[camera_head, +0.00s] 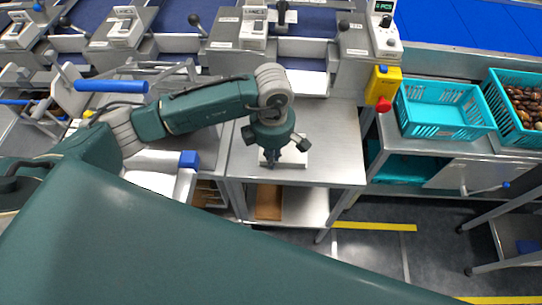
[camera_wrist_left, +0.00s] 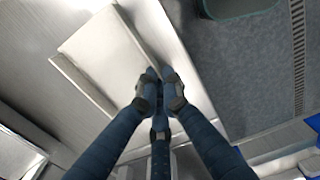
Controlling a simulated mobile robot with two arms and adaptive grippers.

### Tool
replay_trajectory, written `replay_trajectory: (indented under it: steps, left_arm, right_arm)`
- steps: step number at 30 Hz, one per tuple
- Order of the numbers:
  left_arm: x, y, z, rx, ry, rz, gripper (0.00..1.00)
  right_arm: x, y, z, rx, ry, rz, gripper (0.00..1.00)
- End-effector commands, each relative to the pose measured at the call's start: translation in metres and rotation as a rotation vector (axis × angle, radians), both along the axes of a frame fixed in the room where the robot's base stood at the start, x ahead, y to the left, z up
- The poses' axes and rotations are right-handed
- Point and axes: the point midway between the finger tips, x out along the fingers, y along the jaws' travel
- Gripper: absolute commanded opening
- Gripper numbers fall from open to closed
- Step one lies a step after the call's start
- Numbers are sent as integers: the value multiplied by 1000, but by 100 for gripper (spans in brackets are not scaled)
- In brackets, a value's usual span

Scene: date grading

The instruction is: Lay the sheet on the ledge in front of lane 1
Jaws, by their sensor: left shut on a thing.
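My left gripper (camera_head: 271,160) is over the steel side table, fingers pointing down. In the left wrist view its fingertips (camera_wrist_left: 155,82) are together, shut on the edge of a thin white sheet (camera_wrist_left: 105,50). In the head view the pale sheet (camera_head: 293,159) shows beneath and beside the fingers, close to the tabletop; whether it touches the table I cannot tell. A pale ledge (camera_head: 302,82) is in front of a blue lane behind the table. My right gripper is not in view.
The steel table (camera_head: 335,150) has free room to the right of the gripper. A yellow box with a red knob (camera_head: 383,86) stands at its back right corner. An empty turquoise crate (camera_head: 445,135) and a crate of dates (camera_head: 496,98) are farther right. Control boxes line the lanes.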

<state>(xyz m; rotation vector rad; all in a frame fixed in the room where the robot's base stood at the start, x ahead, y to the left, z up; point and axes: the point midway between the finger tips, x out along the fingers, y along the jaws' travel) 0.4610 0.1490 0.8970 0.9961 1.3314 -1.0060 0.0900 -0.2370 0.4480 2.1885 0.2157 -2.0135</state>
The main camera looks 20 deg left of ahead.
Motion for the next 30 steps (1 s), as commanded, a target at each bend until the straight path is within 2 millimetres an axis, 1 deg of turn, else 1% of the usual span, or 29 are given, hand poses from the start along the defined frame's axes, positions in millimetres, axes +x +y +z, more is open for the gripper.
replay_trajectory:
  steps: [3,8,9,11,19,21,23,25,30]
  left_arm:
    - [0,0,-1,1,1,0,0]
    - [0,0,-6,1,1,0,0]
    - [0,0,-4,1,1,0,12]
    - [0,0,-4,1,1,0,23]
    - [0,0,-3,1,1,0,24]
    - [0,0,-1,1,1,0,24]
    - [0,0,4,1,1,0,24]
    - [1,0,14,0,-1,-1,24]
    - [1,0,52,0,-2,-1,24]
  right_arm:
    - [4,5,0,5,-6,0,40]
    - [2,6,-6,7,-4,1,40]
    - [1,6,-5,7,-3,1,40]
    - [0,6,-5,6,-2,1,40]
    - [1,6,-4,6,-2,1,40]
    - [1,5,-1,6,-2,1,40]
    - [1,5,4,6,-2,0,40]
    - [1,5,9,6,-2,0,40]
    - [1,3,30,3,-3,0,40]
